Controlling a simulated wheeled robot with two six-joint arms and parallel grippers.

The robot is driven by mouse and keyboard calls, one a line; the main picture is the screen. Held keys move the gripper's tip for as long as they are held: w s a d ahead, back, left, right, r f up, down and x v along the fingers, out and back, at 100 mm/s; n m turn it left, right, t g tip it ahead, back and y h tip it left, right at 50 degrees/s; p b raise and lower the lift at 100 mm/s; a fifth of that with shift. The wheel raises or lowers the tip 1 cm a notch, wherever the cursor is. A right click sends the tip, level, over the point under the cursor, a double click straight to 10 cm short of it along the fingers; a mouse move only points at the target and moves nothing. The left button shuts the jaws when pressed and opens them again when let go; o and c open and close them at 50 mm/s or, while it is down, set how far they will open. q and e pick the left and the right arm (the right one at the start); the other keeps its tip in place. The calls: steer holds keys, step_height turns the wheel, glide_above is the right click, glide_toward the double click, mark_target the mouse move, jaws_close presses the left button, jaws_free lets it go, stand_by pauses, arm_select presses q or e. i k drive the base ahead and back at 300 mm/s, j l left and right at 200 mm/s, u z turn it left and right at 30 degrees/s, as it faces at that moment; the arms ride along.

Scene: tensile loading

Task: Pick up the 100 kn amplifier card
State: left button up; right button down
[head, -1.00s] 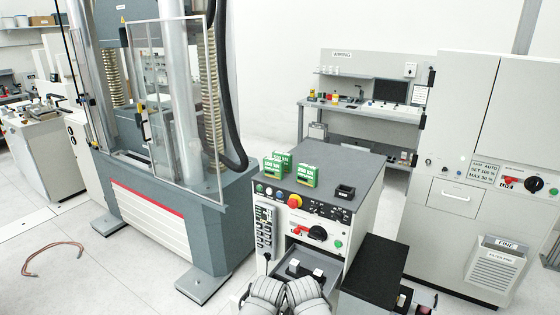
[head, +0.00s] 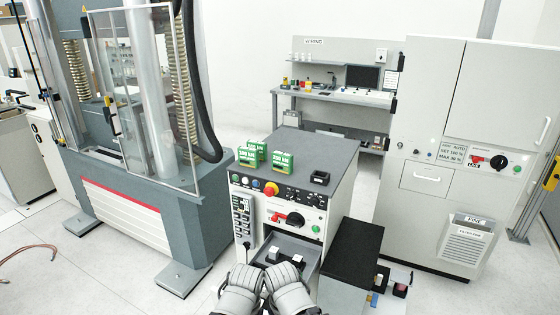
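Several green cards with white lettering sit together on the dark top of the console (head: 332,150). The front left card (head: 247,156) seems to read 100 kN, though its print is small. Another green card (head: 262,147) stands just behind it, its label unclear. The right card (head: 284,162) seems to read 250 kN. My two grey arms show at the bottom centre, in front of the console and well below the cards. I cannot make out the fingers of either gripper.
A small black socket block (head: 320,178) sits on the console's right side. An open tray (head: 312,262) with white-topped blocks juts from its front. A dark-topped bench (head: 350,250) stands at right, a large test frame (head: 150,205) at left.

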mark_target(248, 156)
steer(key=i+j, duration=0.15)
steer(key=i, duration=0.15)
steer(key=i+j, duration=0.15)
steer(key=i, duration=0.2)
steer(key=i+j+z, duration=0.35)
steer(key=i+l, duration=0.05)
steer(key=i, duration=0.05)
